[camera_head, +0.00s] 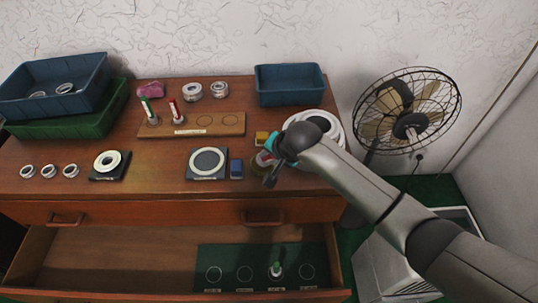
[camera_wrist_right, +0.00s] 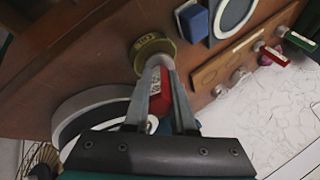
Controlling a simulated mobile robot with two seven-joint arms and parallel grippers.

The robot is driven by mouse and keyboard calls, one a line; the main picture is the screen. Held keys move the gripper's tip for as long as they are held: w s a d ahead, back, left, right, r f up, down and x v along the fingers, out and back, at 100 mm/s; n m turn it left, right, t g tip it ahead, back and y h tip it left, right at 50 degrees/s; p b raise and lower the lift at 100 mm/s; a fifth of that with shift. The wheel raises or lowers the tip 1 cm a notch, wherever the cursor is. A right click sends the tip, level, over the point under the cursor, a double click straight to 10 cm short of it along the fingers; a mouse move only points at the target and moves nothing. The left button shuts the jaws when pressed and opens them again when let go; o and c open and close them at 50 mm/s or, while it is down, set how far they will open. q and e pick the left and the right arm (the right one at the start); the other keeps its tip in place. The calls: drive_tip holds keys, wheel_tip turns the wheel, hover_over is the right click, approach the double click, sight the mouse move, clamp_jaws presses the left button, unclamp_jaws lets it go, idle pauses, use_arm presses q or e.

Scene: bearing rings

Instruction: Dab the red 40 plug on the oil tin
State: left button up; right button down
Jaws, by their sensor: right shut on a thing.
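My right gripper (camera_head: 268,172) is over the right part of the dresser top, at the oil tin (camera_head: 256,167). In the right wrist view the gripper (camera_wrist_right: 164,85) is shut on a red plug (camera_wrist_right: 160,100) with a pale marking on its side. The far end of the plug is at the round, yellow-rimmed oil tin (camera_wrist_right: 146,44). I cannot tell whether it touches the inside of the tin. The fingers and hand hide much of the plug and tin in the head view. My left gripper is not in view.
A wooden board (camera_head: 228,124) holds a green-handled and a red-handled plug. The open drawer (camera_head: 120,265) is below.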

drive_tip(key=shift+s+p, duration=0.1)
drive_tip(key=shift+p, duration=0.3)
idle(1.3)
wheel_tip(320, 180, up, 7)
drive_tip(key=p, duration=0.8)
idle(0.8)
